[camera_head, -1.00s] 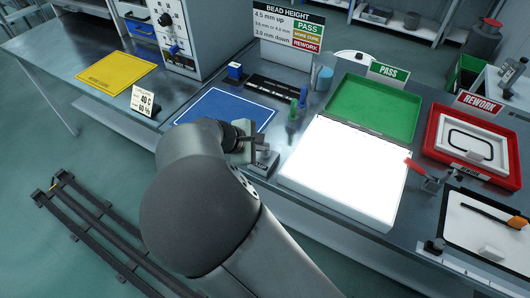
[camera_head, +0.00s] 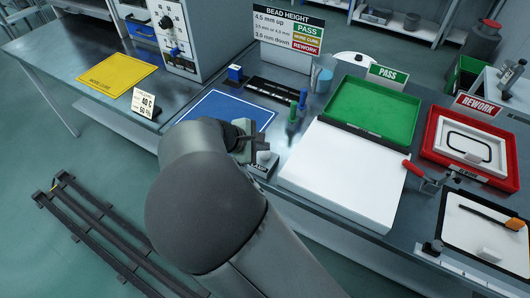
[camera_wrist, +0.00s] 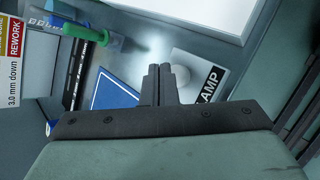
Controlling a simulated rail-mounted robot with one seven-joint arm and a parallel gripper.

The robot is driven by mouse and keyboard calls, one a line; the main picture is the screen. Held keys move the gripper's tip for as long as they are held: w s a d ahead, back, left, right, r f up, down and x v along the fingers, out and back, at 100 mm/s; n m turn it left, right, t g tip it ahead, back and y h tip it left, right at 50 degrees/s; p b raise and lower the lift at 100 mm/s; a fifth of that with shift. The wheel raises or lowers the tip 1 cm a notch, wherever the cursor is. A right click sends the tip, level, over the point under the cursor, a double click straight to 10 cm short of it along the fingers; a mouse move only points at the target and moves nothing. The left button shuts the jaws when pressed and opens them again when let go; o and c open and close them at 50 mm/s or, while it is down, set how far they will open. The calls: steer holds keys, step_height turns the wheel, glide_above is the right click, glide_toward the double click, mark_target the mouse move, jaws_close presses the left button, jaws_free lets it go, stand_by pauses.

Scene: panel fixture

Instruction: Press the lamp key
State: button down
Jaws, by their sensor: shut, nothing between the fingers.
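The lamp key is a small grey box (camera_head: 266,160) at the bench's front edge, left of the white light panel (camera_head: 345,172). In the wrist view its plate with the word LAMP (camera_wrist: 212,80) and a pale round button (camera_wrist: 179,83) show. My gripper (camera_head: 259,144) is shut and empty, close above the box. In the wrist view the fingertips (camera_wrist: 158,70) overlap the button's left side; whether they touch it I cannot tell. The light panel is unlit, a dull white.
A blue mat (camera_head: 225,108) lies left of my gripper. A green tray (camera_head: 372,106), a red tray (camera_head: 470,148) and a red-handled clamp (camera_head: 420,174) are to the right.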

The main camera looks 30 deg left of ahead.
mark_target(262, 156)
steer(key=shift+r, duration=0.1)
step_height(262, 156, up, 6)
steer(key=p, duration=0.4)
stand_by(0.4)
stand_by(0.4)
steer(key=w+d+r+m+g, duration=0.15)
steer(key=d+m, duration=0.25)
steer(key=d, duration=0.5)
steer(key=w+d+r+m+g, duration=0.1)
steer(key=d+r+m+g, duration=0.15)
steer(key=d, duration=0.65)
steer(key=w+d+r+m+g, duration=0.1)
steer(key=d+m+g, duration=0.25)
steer(key=d, duration=0.55)
steer(key=s+d+r+m+y, duration=0.2)
steer(key=s+d+m+y, duration=0.1)
steer(key=s+d+m, duration=0.9)
steer(key=s+d, duration=0.3)
steer(key=d, duration=0.2)
steer(key=shift+d, duration=0.25)
steer(key=shift+s+r+g, duration=0.1)
steer(key=shift+g, duration=0.15)
